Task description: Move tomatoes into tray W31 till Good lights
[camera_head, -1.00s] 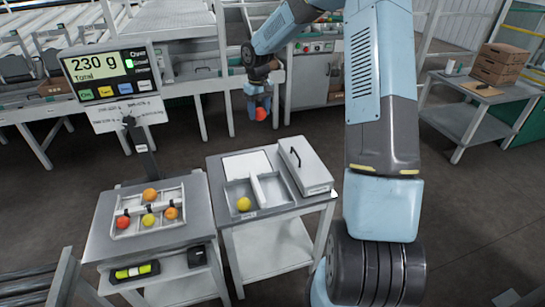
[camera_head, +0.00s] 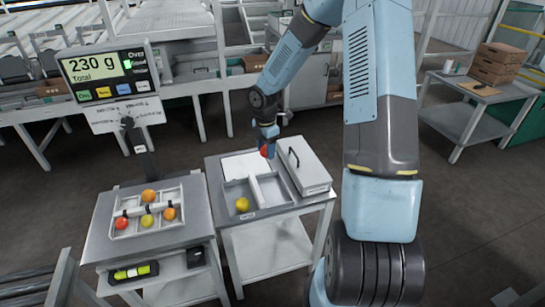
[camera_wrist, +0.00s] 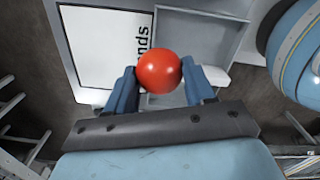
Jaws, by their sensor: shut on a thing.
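My gripper (camera_head: 268,146) is shut on a red tomato (camera_wrist: 160,71), held above the back of the right-hand table. In the wrist view the tomato sits between both fingers. On the left table, a white divided tray (camera_head: 117,232) holds a red tomato (camera_head: 121,222), a yellow tomato (camera_head: 147,220) and two orange tomatoes (camera_head: 149,195), (camera_head: 169,213). No tray mark W31 is readable. The display (camera_head: 103,73) reads 230 g Total, with a green light beside small labels.
A white sheet (camera_head: 240,164) lies behind the two-part tray. A closed box (camera_head: 306,171) with a black handle stands at its right. The display's post (camera_head: 146,160) rises behind the left table. A gap separates the two tables.

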